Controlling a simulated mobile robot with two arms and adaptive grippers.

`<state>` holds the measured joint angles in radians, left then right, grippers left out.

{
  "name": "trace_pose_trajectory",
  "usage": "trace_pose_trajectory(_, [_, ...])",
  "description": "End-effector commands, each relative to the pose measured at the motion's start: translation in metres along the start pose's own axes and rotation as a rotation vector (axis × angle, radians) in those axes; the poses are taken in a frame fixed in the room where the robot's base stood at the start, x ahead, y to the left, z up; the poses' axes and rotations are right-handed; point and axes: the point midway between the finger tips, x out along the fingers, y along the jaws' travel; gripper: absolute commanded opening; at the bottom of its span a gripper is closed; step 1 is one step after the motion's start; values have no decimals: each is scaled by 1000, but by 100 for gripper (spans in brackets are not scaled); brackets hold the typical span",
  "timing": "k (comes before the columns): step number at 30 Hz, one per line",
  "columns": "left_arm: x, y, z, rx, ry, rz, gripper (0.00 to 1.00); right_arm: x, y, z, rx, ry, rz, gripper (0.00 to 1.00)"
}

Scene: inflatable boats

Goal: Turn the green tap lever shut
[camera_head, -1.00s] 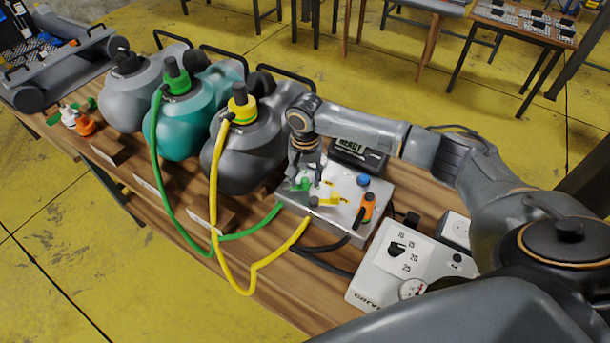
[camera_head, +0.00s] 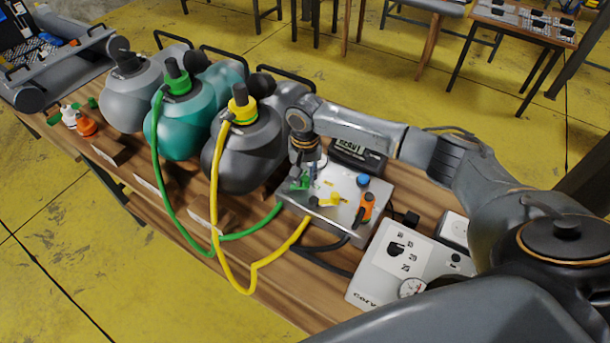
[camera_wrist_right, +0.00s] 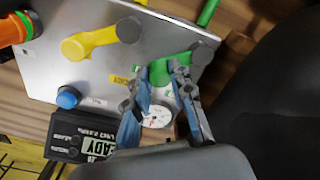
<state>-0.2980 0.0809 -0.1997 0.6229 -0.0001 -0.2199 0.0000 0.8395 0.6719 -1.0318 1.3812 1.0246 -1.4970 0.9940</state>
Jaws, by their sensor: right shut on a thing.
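The green tap lever (camera_head: 299,183) stands on the metal manifold box (camera_head: 336,218) in the head view. My right gripper (camera_head: 304,178) reaches down over it from above. In the right wrist view the fingers of my right gripper (camera_wrist_right: 166,72) are on both sides of the green lever (camera_wrist_right: 172,68), shut on it. The lever's pivot end sticks out to the right of the fingers there. A small round gauge (camera_wrist_right: 157,116) lies between the finger bases. My left gripper is not in view.
The yellow lever (camera_head: 331,200), an orange-handled tap (camera_head: 365,207) and a blue knob (camera_head: 363,180) are on the same box. Green (camera_head: 189,218) and yellow (camera_head: 214,205) hoses run to it. A black display (camera_head: 358,157) stands behind; a white pump unit (camera_head: 396,262) stands right.

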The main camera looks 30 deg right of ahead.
Motion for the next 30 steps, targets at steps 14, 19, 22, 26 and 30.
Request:
trace_pose_trajectory(14, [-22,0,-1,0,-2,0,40,-1,-5,-21,-408,-3,-1,0])
trace_pose_trajectory(19, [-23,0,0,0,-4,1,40,0,-9,-28,-567,-2,-2,0])
trace_pose_trajectory(22, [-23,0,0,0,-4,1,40,0,-12,-32,-653,0,0,0])
trace_pose_trajectory(26, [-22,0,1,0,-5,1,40,0,-15,-36,-753,0,-2,0])
trace_pose_trajectory(30, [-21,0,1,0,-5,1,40,0,-18,-40,-840,0,0,0])
